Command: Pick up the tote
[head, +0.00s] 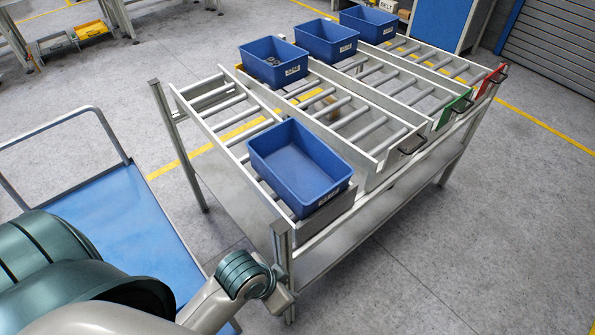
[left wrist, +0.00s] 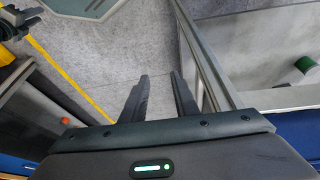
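A blue tote (head: 300,168) with a white label sits at the near end of the left roller lane. It looks empty. Three other blue totes sit at the far ends of the lanes: one (head: 273,62) with parts in it, one in the middle (head: 326,40) and one at the far right (head: 369,23). My left arm comes in from the lower left and ends by the rack's near corner post, below and apart from the near tote. In the left wrist view my left gripper (left wrist: 160,88) has its fingers apart with nothing between them. My right gripper is not in view.
The metal roller rack (head: 331,259) has a lower shelf and corner posts close to my left arm. A blue-decked cart (head: 121,213) with a handle stands to the left. The floor to the right is clear.

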